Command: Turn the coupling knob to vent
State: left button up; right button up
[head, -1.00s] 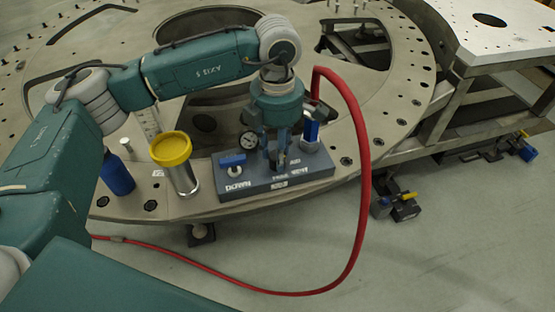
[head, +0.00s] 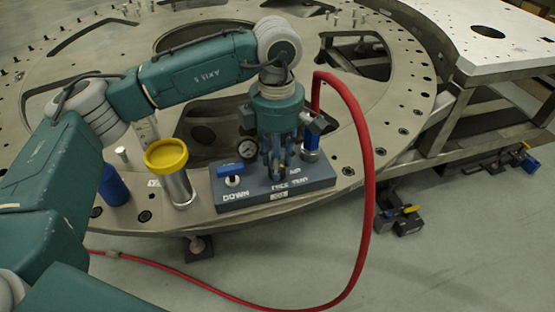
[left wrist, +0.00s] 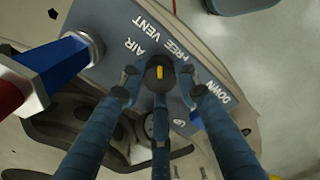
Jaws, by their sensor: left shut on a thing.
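The coupling knob (left wrist: 153,84) is dark and round with a yellow mark on top, seen between my fingers in the left wrist view. The mark runs roughly up and down that picture; which label it points at I cannot tell. AIR, FREE, VENT and DOWN are printed on the grey-blue panel block (head: 245,201). My left gripper (head: 279,176) reaches down onto the block with its three blue fingers closed around the knob. It also shows in the left wrist view (left wrist: 150,95). In the head view the fingers hide the knob. My right gripper is not in view.
A pressure gauge (head: 247,149) and a blue lever (head: 230,169) stand left of my fingers. A blue fitting (head: 311,137) with a red hose (head: 367,170) stands close on the right. A yellow-capped cylinder (head: 167,154) and a blue cylinder (head: 113,186) stand further left.

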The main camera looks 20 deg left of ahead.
pick_arm(q)
jog(key=o, duration=1.1)
jog(key=shift+a, duration=0.2)
jog(key=shift+o, duration=0.2)
jog(key=shift+d+r, duration=0.1)
jog(key=shift+r, duration=0.25)
notch_tip(320, 180, up, 11)
jog(key=shift+r, duration=0.15)
jog(key=shift+s, duration=0.1)
